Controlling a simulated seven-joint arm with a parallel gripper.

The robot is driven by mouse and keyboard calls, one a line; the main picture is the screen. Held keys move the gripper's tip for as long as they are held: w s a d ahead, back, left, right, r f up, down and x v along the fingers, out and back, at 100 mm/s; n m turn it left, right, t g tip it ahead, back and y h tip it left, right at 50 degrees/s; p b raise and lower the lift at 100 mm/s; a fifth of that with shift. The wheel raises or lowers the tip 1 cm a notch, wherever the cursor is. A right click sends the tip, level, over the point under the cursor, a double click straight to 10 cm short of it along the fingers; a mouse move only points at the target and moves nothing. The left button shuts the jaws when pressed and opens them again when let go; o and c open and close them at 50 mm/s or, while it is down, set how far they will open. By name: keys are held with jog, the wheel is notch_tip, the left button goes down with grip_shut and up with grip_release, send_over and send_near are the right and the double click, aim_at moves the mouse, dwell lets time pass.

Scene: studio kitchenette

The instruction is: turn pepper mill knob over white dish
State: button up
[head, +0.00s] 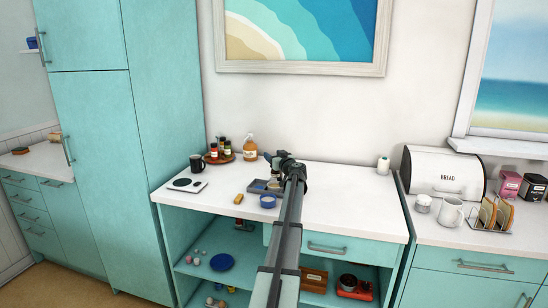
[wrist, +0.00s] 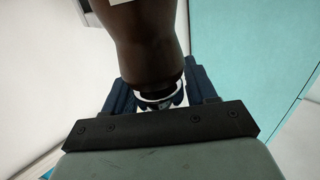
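The dark brown pepper mill (wrist: 148,45) fills the upper middle of the wrist view, close to the camera. A pale label edge shows at its top, and a light metal ring circles its narrow end. My gripper (wrist: 160,98) has its dark fingers on both sides of that narrow end and appears shut on it; the contact itself is partly hidden. In the head view my gripper (head: 284,160) is over the back of the white counter, and my arm hides much of what is around it. I cannot make out a white dish in either view.
A blue bowl (head: 268,201) and a grey tray (head: 257,186) stand on the counter (head: 335,208) near my arm. Left are a yellow item (head: 239,198), a scale (head: 187,185), a black mug (head: 197,163) and bottles. The counter right of my arm is mostly clear.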

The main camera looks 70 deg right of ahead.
jog(key=c, duration=0.7)
jog(key=shift+m+g+h, duration=0.9)
jog(key=shift+g, duration=0.2)
jog(key=shift+s+d+f+m+g+h, duration=0.15)
jog(key=shift+m+g+h, duration=0.25)
jog(key=shift+m+g, duration=0.35)
jog(key=shift+s+m+g+h, duration=0.15)
jog(key=shift+m+g+h, duration=0.3)
jog(key=shift+g, duration=0.5)
jog(key=shift+m+g, duration=0.3)
jog(key=shift+g, duration=0.1)
jog(key=o, duration=1)
